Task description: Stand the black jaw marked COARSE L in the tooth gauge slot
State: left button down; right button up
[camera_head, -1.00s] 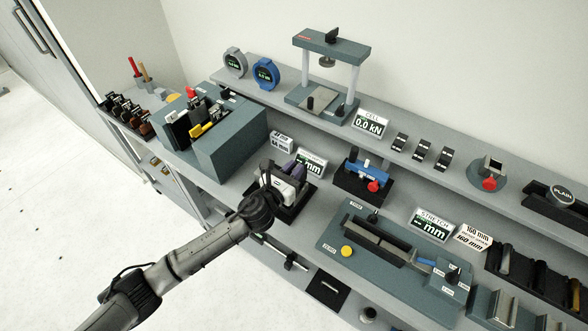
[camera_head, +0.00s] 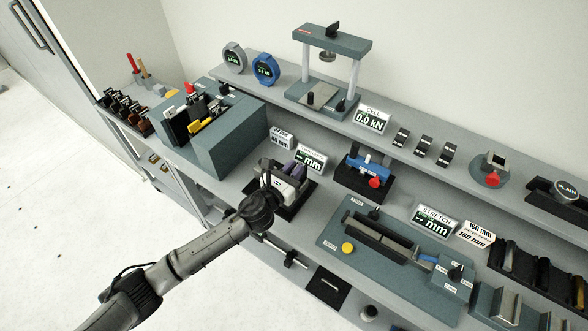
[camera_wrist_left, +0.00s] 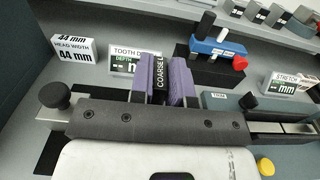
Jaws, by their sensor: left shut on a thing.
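My left gripper (camera_head: 294,172) is over the black base of the tooth gauge (camera_head: 291,214) on the lower shelf. In the left wrist view, its purple-padded fingers (camera_wrist_left: 163,82) are shut on the black jaw marked COARSE L (camera_wrist_left: 160,72), which is upright with its label facing the camera. The gauge's slot and the jaw's lower end are hidden by the gripper body, so I cannot tell whether the jaw is in the slot. The tooth depth display (camera_head: 311,158) stands just behind and reads dashes and mm. My right gripper is not in view.
A head width sign (camera_wrist_left: 73,58) reading 44 mm stands left of the depth display. A blue fixture with a red knob (camera_head: 375,182) is close on the right. The stretch bench (camera_head: 340,238) lies further front right. A grey-green block (camera_head: 235,143) stands on the left.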

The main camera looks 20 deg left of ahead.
pick_arm(q)
jog(key=shift+f+b, duration=0.45)
jog(key=shift+f, duration=0.05)
jog(key=shift+f+b, duration=0.6)
jog(key=shift+f, duration=0.15)
jog(key=shift+f+b, duration=0.6)
jog(key=shift+f, duration=0.2)
jog(key=shift+f, duration=0.25)
dwell(0.4)
jog(key=c, duration=1.1)
grip_release()
jog(key=shift+f, duration=0.1)
jog(key=shift+o, duration=0.5)
jog(key=shift+f, duration=0.2)
jog(key=shift+s+a+r, duration=0.1)
jog(key=shift+s, duration=0.3)
jog(key=v, duration=1.3)
jog(key=shift+p, duration=0.3)
